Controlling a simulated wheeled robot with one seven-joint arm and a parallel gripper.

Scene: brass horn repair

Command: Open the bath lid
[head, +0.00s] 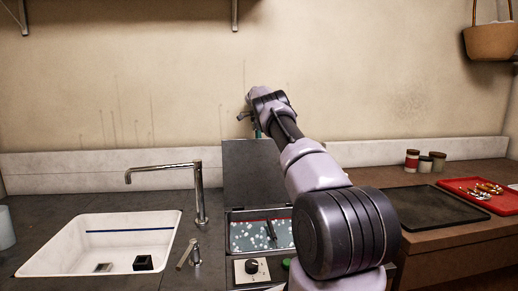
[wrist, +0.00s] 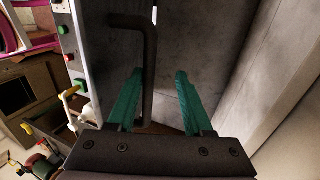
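The bath lid (head: 252,172) is a dark grey panel standing raised, close to upright, at the back of the bath (head: 234,214). The bath is open, and bluish liquid with many white floating pieces shows inside. My gripper (wrist: 159,74) is at the lid's upper end; in the head view it is mostly hidden by my arm. In the wrist view its two teal fingers are apart. The black bar handle (wrist: 147,62) runs between them, nearer the left finger; I cannot tell whether it touches. The grey lid face (wrist: 180,40) lies beyond the fingers.
A white sink (head: 60,250) with a tall tap (head: 199,190) is left of the bath. A control knob (head: 251,267) is on the bath's front. A black tray (head: 434,206), a red tray (head: 492,206) and small jars (head: 425,164) are at right. The wall is close behind.

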